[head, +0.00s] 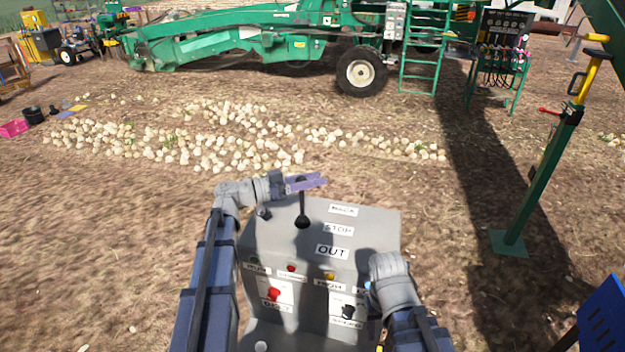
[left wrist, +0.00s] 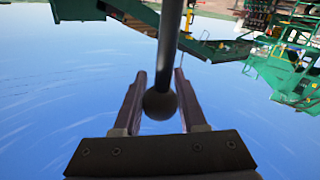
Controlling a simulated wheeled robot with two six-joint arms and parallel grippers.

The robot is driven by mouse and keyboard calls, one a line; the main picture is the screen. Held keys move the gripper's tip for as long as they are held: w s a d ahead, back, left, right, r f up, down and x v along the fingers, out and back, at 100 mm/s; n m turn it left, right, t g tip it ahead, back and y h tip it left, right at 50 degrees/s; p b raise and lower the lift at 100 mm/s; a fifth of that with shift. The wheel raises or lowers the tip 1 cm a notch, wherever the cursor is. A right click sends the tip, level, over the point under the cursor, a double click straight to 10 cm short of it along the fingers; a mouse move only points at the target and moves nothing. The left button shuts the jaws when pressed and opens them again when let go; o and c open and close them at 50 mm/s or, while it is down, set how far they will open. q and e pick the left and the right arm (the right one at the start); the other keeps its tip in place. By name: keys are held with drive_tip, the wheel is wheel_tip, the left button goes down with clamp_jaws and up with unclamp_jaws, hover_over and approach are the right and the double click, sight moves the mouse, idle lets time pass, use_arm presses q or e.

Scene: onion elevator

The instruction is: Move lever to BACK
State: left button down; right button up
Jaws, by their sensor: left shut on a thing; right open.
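The lever (head: 302,208) is a black rod with a round base on the top of the grey control box (head: 380,240). It stands to the left of the labels STOP (head: 338,230) and OUT (head: 332,252) and a top label (head: 343,210) too small to read surely. My left gripper (head: 308,182) is shut on the lever's upper end. In the left wrist view the round black knob (left wrist: 160,104) sits between the two fingers. My right gripper (head: 370,298) is open at the box's right side, its fingers mostly hidden by my wrist.
The box's front has a red knob (head: 273,294), a black knob (head: 348,311) and small coloured buttons. Beyond lie rows of onions (head: 215,140) on bare soil and a green machine (head: 260,35). A green post (head: 535,185) stands at the right.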

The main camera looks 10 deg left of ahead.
idle(0.4)
use_arm(q)
drive_tip(key=w+f+n+g+y+p, duration=0.1)
drive_tip(key=w+f+n, duration=0.1)
drive_tip(key=w, duration=0.4)
drive_tip(key=shift+n+g+y+p, duration=0.3)
drive_tip(key=shift+n+p, duration=0.05)
drive_tip(key=shift+n, duration=0.15)
drive_tip(key=shift+w+d+f, duration=0.1)
drive_tip(key=c, duration=0.9)
unclamp_jaws()
drive_tip(key=o, duration=0.4)
drive_tip(key=shift+w, duration=0.1)
drive_tip(key=shift+o, duration=0.2)
